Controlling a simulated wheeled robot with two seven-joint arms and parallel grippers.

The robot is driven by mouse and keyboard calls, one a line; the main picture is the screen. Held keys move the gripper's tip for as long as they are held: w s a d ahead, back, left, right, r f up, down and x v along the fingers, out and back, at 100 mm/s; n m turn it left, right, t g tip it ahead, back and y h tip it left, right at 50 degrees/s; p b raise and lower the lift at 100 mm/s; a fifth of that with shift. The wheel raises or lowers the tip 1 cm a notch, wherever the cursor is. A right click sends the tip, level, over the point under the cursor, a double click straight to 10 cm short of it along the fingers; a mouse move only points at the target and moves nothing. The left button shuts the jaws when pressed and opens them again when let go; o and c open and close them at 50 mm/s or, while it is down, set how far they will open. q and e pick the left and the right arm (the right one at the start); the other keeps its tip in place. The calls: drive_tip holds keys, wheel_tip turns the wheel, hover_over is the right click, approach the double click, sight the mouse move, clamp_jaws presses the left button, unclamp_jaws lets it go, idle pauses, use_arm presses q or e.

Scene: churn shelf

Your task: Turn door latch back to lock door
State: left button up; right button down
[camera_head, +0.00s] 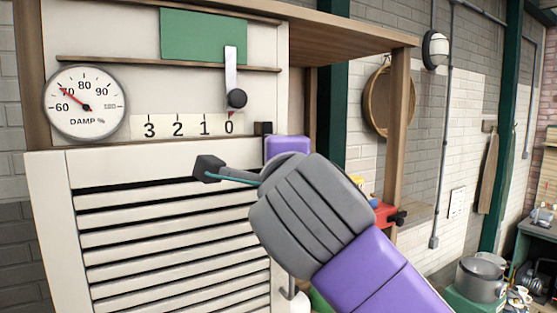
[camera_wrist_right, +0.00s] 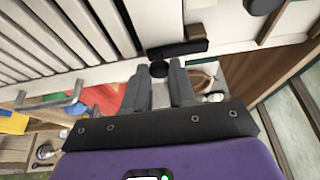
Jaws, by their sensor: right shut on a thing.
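The white louvred door (camera_head: 170,235) fills the lower left of the head view, and its slats also show in the right wrist view (camera_wrist_right: 60,40). It looks flush with the cabinet front. A dark latch bar (camera_wrist_right: 180,53) lies at the door's edge in the wrist view, with a round black knob (camera_wrist_right: 158,69) beside it. My right gripper (camera_wrist_right: 159,78) has its two grey fingers on either side of the knob, shut on it. In the head view my wrist hides the fingers and most of the latch; a small black block (camera_head: 263,128) shows above. My left gripper is out of view.
A damp gauge (camera_head: 86,103) and a 3-2-1-0 scale (camera_head: 180,126) with a slider knob (camera_head: 236,98) sit above the door. A metal handle (camera_wrist_right: 50,101) projects from the door. A wooden shelf post (camera_head: 399,110) stands to the right. Pots (camera_head: 480,279) stand lower right.

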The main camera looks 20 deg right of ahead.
drive_tip(key=c, duration=1)
unclamp_jaws()
drive_tip(key=shift+s, duration=0.1)
drive_tip(key=shift+o, duration=0.2)
drive_tip(key=v, duration=0.7)
drive_tip(key=shift+s+b, duration=0.25)
drive_tip(key=shift+b, duration=0.1)
drive_tip(key=shift+a, duration=0.1)
